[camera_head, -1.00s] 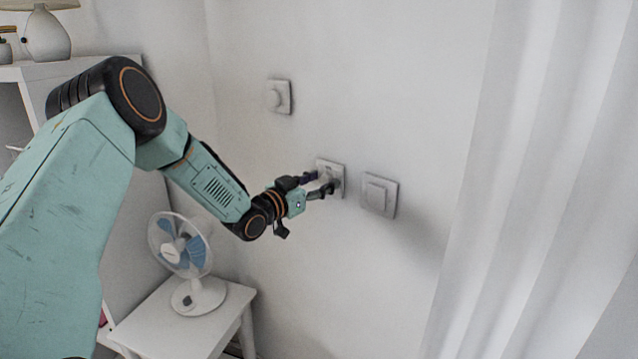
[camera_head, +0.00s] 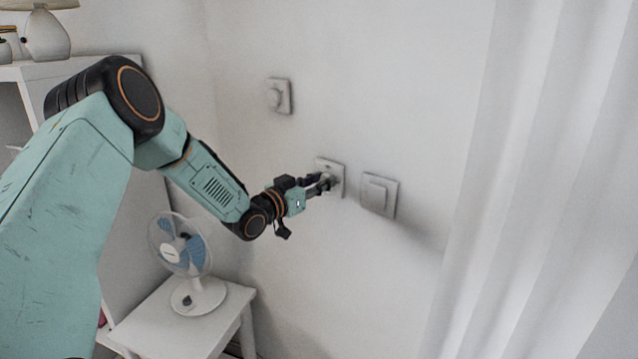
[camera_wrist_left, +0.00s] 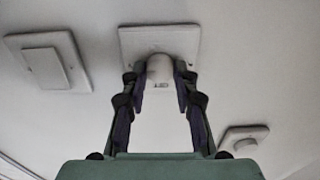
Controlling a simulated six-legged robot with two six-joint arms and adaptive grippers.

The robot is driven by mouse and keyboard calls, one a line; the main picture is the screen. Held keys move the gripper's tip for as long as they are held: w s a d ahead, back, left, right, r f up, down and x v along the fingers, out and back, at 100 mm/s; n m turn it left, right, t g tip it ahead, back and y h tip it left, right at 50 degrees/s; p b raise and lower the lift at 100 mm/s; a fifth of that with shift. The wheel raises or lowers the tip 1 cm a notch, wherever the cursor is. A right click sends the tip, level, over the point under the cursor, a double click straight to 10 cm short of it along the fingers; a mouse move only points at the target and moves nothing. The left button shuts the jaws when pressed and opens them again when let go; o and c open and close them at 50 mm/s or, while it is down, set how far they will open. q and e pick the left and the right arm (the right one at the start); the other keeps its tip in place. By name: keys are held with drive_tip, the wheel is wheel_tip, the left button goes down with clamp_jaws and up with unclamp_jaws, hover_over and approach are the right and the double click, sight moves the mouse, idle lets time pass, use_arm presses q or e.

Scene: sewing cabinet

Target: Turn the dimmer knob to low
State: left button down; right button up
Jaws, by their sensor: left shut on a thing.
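A square white wall plate (camera_head: 332,165) carries a round knob (camera_wrist_left: 160,69), both plain in the left wrist view. My left gripper (camera_head: 326,182) reaches the plate from the left and is shut on this knob. In the left wrist view its two dark fingers (camera_wrist_left: 160,76) stand on either side of the knob. The fingers largely hide the knob in the head view. A second round knob on a square plate (camera_head: 276,95) is higher on the wall to the left. My right gripper does not show.
A square rocker switch (camera_head: 379,194) is just right of the held knob. A white curtain (camera_head: 545,180) hangs at the right. A fan (camera_head: 184,250) stands on a small white table (camera_head: 165,325) below my arm. A lamp (camera_head: 46,36) is at the upper left.

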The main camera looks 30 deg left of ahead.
use_arm(q)
drive_tip(key=c, duration=1)
unclamp_jaws()
drive_tip(key=shift+c, duration=0.2)
drive_tip(key=s+a, duration=0.1)
drive_tip(key=s, duration=0.6)
drive_tip(key=shift+s, duration=0.15)
drive_tip(key=shift+s, duration=0.1)
drive_tip(key=shift+a+f, duration=0.1)
